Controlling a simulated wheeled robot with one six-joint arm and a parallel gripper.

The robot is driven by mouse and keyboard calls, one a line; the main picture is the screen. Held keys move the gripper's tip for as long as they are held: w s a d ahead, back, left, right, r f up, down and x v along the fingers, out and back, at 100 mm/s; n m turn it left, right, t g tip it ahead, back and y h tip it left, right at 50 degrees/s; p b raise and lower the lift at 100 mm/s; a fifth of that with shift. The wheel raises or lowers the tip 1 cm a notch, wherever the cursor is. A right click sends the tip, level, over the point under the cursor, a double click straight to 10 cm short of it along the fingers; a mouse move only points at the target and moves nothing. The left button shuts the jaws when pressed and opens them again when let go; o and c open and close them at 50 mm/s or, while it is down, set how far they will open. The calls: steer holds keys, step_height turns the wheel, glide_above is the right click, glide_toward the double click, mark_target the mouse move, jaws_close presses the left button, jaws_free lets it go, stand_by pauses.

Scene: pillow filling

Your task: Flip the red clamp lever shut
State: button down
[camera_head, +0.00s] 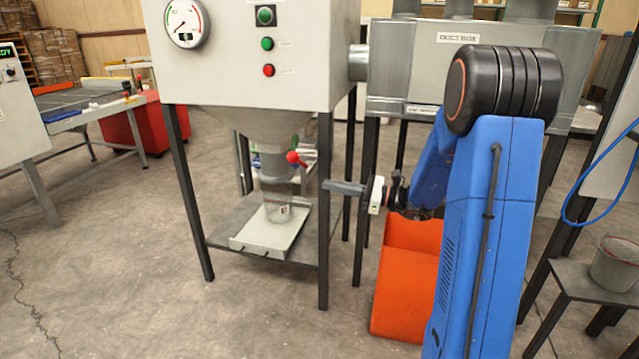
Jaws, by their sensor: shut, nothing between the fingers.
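The red clamp lever (296,159) shows as a red ball end on a short arm. It sits at the right side of the grey outlet spout (272,160) under the filling machine (250,60). My gripper (326,185) is shut and empty. It points left from the arm, to the right of and slightly below the lever, with a visible gap between them in the picture. A machine leg stands close to the fingertips. A clear sleeve-like piece (277,200) hangs below the spout. The clamp's far side is hidden.
A pale tray (262,243) lies on the machine's lower shelf (225,232). Dark machine legs (190,195) frame the spout. An orange bin (400,290) stands below my arm. A bucket (615,262) rests on a stand at right. The floor at front left is clear.

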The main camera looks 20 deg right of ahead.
steer(key=shift+v, duration=0.95)
